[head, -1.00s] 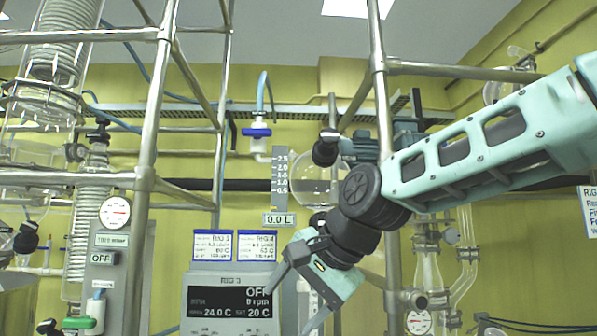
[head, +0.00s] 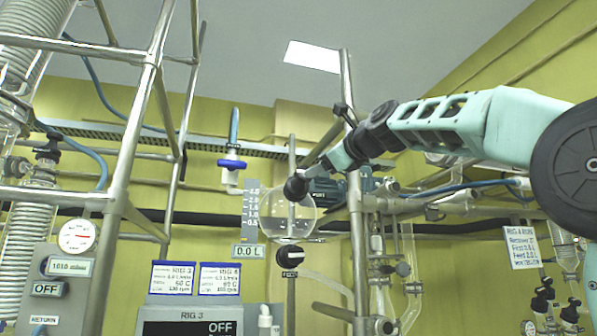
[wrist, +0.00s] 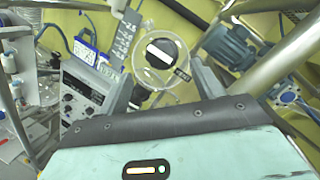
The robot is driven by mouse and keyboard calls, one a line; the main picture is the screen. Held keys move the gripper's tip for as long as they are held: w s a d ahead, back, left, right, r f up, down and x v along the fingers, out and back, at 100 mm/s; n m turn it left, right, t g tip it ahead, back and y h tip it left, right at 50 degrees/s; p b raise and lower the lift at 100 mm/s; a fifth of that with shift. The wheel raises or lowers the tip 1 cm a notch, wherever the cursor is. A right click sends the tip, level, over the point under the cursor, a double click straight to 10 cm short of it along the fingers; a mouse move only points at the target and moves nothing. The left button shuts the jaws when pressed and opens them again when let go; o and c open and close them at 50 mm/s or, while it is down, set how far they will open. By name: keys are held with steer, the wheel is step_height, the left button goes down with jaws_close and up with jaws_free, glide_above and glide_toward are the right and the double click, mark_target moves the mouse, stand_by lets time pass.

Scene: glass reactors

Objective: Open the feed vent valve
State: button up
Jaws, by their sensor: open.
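No readable label marks the feed vent valve. A blue-handled valve (head: 231,163) hangs below a blue hose, left of the round glass vessel (head: 290,213). A dark round knob (head: 296,187) shows in front of that vessel's upper part. A black knob with a white bar (head: 290,256) sits below it. The wrist view shows a black knob with a white bar (wrist: 160,51) over the glass vessel (wrist: 168,72); I cannot tell which knob this is. My gripper (head: 312,170) is open, close to the dark round knob in the head view. Contact cannot be told.
Metal frame posts stand left (head: 140,130) and right (head: 352,200) of the vessel. A blue motor (wrist: 228,47) is right of the knob in the wrist view. The RIG 3 panel (head: 190,318) is below, and a gauge box (head: 62,280) stands at left.

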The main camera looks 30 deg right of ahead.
mark_target(300, 175)
steer(key=w+p, duration=0.3)
steer(key=w, duration=0.8)
steer(key=c, duration=1)
